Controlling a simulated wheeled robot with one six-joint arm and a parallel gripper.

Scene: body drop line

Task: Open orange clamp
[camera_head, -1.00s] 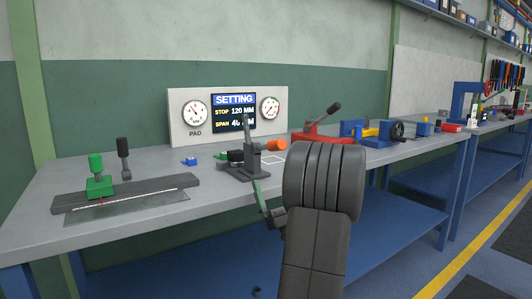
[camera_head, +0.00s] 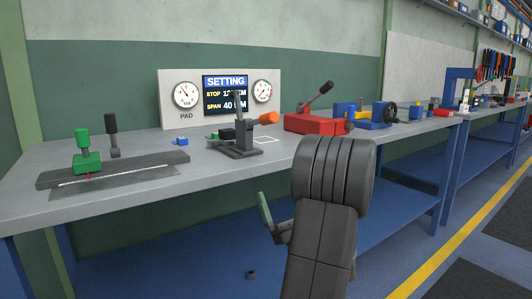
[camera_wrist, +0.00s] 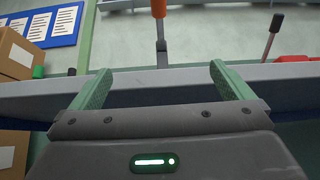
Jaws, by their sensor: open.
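The orange clamp is a dark grey toggle clamp (camera_head: 238,143) on the bench top, with an upright post and a thick orange handle (camera_head: 266,118) sticking out to the right. In the wrist view the orange handle (camera_wrist: 158,8) is at the top middle, beyond the bench edge, with a grey lever below it. My gripper (camera_head: 265,212) is in front of and below the bench edge; one green finger shows and my arm hides the rest. In the wrist view my gripper (camera_wrist: 160,77) is open and empty, its two green fingers wide apart. It is not touching the clamp.
A red clamp (camera_head: 315,123) with a dark lever stands right of the orange clamp. A green-handled fixture (camera_head: 88,160) is at the left. The gauge panel (camera_head: 192,120) stands behind.

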